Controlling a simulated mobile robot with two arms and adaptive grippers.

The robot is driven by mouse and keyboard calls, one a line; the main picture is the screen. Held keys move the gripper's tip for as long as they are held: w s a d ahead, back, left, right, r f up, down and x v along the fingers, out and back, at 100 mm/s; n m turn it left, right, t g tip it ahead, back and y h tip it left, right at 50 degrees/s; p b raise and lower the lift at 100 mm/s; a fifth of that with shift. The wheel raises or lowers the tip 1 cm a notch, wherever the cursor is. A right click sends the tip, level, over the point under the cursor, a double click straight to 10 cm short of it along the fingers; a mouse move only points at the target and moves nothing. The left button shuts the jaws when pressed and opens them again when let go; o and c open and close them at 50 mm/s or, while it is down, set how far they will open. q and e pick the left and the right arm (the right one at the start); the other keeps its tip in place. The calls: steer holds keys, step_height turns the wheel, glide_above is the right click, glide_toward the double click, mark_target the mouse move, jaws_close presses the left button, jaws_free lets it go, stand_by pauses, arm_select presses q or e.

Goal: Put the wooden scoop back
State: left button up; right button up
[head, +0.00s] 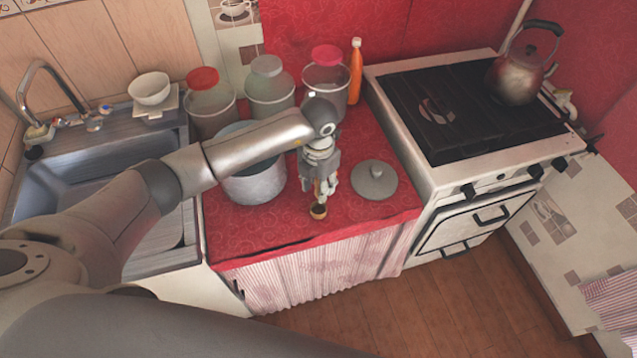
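The wooden scoop (318,211) is small and brown in the head view, upright with its bowl end down, over the red counter near the front edge. My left gripper (322,190) points down from above and appears shut on the scoop's handle, which shows between the fingers. I cannot tell if the bowl touches the counter. My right gripper is not in view.
A large grey pot (254,184) stands left of the gripper, partly behind my arm. Its likely lid (374,180) lies to the right. Jars with red (202,79), grey (266,66) and pink (326,55) lids and an orange bottle (356,72) stand behind. A stove (430,175) is right.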

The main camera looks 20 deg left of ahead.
arm_select(q)
steer(key=shift+r+p, duration=0.3)
steer(key=shift+w+r+b, duration=0.1)
steer(key=shift+r+b, duration=0.25)
steer(key=shift+r, duration=0.05)
step_height(320, 180, up, 10)
steer(key=shift+f+b, duration=0.2)
steer(key=shift+b, duration=1)
steer(key=shift+r, duration=0.7)
